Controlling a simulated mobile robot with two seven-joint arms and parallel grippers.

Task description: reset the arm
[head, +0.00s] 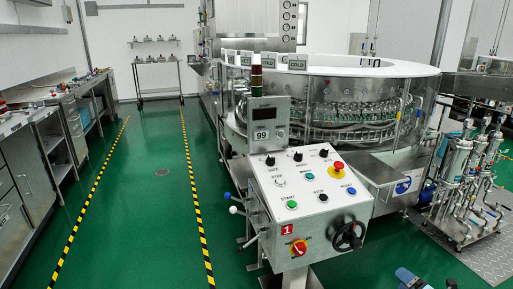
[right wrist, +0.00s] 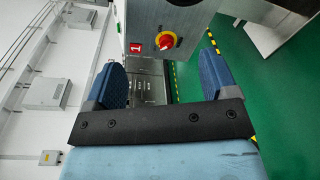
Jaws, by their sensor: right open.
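My right gripper (head: 412,278) shows only in part at the bottom edge of the head view, to the right of the control panel (head: 308,205). In the right wrist view its two blue fingers stand wide apart, with nothing between them (right wrist: 162,80). Beyond the fingers is the panel's grey box (right wrist: 165,20), with a red and yellow rotary switch (right wrist: 167,40). The gripper is apart from the panel. My left gripper is not in view.
The panel has a red emergency button (head: 338,166) and a black handwheel (head: 347,236). Behind it stands the round washer (head: 385,71). A pipe and filter rig (head: 462,180) is at the right. Green floor (head: 150,215) lies open at left, beside steel benches (head: 75,130).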

